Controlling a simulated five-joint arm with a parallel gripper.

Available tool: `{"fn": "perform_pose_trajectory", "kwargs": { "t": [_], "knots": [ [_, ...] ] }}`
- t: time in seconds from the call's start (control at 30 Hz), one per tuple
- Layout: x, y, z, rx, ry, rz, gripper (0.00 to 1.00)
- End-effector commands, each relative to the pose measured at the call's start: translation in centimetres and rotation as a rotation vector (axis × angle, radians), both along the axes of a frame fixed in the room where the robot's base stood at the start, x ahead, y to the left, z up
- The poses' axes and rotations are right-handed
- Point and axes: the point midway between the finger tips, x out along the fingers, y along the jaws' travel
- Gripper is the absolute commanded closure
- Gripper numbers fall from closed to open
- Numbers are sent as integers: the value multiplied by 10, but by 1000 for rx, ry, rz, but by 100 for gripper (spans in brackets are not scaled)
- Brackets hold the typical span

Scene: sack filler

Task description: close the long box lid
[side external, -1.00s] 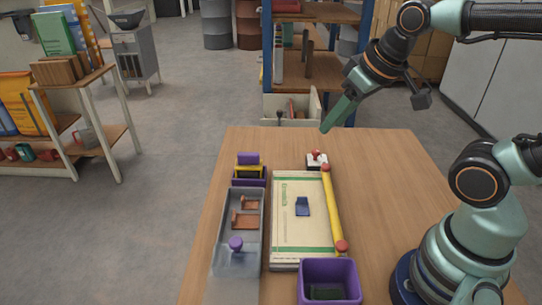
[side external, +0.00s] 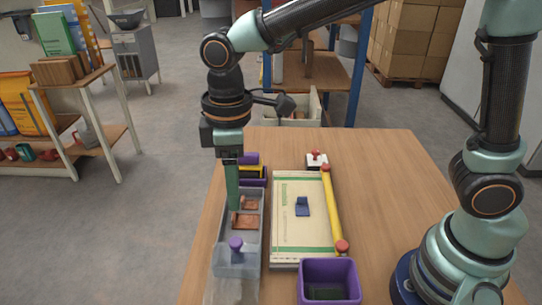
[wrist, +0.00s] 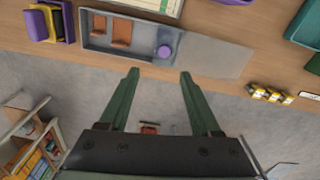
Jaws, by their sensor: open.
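The long grey box (side external: 261,215) stands along the left side of the table, with copper-brown pieces inside its open far part. Its clear sliding lid (side external: 232,290) covers only the near end and sticks out past the box toward the front. A purple knob (side external: 236,243) stands up on the lid. In the wrist view the knob (wrist: 165,52) lies just beyond the fingertips, between their lines, and the lid (wrist: 212,58) extends right. My gripper (side external: 234,208) points down at the box's left side, behind the knob. Its green fingers (wrist: 159,75) are apart and empty.
A cream sack (side external: 292,240) with a blue piece (side external: 303,206) lies right of the box, beside a yellow bar (side external: 333,205). A purple bin (side external: 329,283) stands front right. A purple and yellow item (side external: 250,172) stands behind the box.

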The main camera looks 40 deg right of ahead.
Motion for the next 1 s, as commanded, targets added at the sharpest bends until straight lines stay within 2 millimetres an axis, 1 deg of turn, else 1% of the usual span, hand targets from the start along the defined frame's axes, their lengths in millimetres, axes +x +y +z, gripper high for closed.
{"fn": "perform_pose_trajectory", "kwargs": {
  "t": [0.03,0.1,0.27,0.37,0.7,0.8,0.9,1.0],
  "knots": [
    [-1,6,-4,-7,11,22,36],
    [-2,10,-7,-11,17,39,36],
    [-2,11,-18,-15,23,44,36],
    [-3,11,-33,-15,23,43,36],
    [-3,10,-97,-15,23,41,36],
    [-3,10,-111,-15,23,41,36],
    [-3,10,-120,-14,22,41,36],
    [-2,10,-126,-13,20,41,36]
  ]
}}
